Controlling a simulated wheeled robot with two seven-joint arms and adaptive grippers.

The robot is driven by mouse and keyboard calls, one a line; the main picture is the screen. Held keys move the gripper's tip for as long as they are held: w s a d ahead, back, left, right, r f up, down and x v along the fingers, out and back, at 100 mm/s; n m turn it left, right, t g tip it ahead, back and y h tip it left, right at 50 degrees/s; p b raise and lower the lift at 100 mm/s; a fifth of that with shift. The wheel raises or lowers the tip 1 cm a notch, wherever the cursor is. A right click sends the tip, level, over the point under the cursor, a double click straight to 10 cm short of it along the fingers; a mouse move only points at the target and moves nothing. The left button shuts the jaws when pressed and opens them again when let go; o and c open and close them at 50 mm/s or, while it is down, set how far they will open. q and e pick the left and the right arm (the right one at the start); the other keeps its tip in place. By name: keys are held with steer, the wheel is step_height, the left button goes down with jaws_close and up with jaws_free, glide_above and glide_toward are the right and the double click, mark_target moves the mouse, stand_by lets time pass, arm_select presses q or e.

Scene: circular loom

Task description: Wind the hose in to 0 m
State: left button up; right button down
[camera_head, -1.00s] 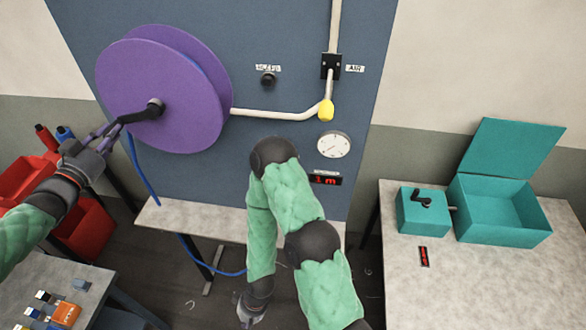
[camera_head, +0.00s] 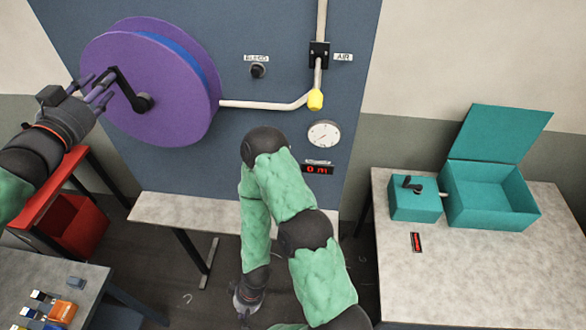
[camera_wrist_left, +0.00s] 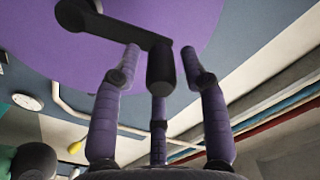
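The purple hose reel (camera_head: 150,115) is on the blue panel, with blue hose (camera_head: 185,58) visible between its discs. Its black crank (camera_head: 128,90) points up and left from the hub. My left gripper (camera_head: 98,88) is at the crank's end. In the left wrist view its fingers stand spread around the black crank handle (camera_wrist_left: 160,68), with gaps seen on both sides. The red display (camera_head: 317,169) reads 0 m. My right gripper (camera_head: 246,302) hangs low near the floor, away from the reel; its finger state is unclear.
A yellow-handled valve (camera_head: 315,99) on the air pipe, a black knob (camera_head: 258,71) and a gauge (camera_head: 324,134) are on the panel. A teal box with open lid (camera_head: 490,195) stands on the right table. Red bins (camera_head: 75,228) are at left.

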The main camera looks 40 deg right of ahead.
arm_select(q)
steer(key=shift+w+a, duration=0.1)
steer(key=shift+a, duration=0.05)
steer(key=v, duration=0.8)
steer(key=shift+f, duration=0.1)
